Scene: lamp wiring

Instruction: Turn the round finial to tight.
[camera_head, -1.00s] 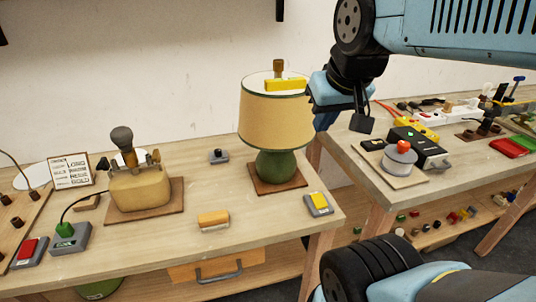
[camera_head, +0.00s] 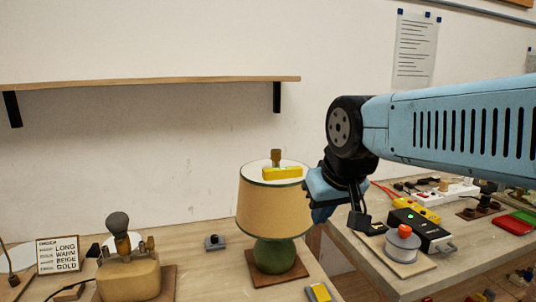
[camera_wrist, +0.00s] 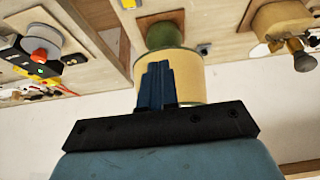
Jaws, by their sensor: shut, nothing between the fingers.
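The lamp stands on a wooden board, with a green base (camera_head: 274,254) and a tan drum shade (camera_head: 262,212). A small brown finial (camera_head: 276,157) stands upright at the top centre of the shade; whether it is tight cannot be told. A yellow bar (camera_head: 282,173) shows at the shade's top, in front of the finial. My gripper (camera_head: 319,216) is right of the shade and below the finial's height in the head view. In the upside-down wrist view, its blue fingers (camera_wrist: 157,68) are together and empty, in front of the shade (camera_wrist: 190,75). The finial is hidden there.
A tan jug-like lamp body (camera_head: 128,276) and a letter card (camera_head: 58,255) stand at the left. A wall shelf (camera_head: 150,83) is above. On the right bench are a black box (camera_head: 420,230) and a red-knobbed round device (camera_head: 404,240). A yellow-topped switch (camera_head: 318,293) is in front.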

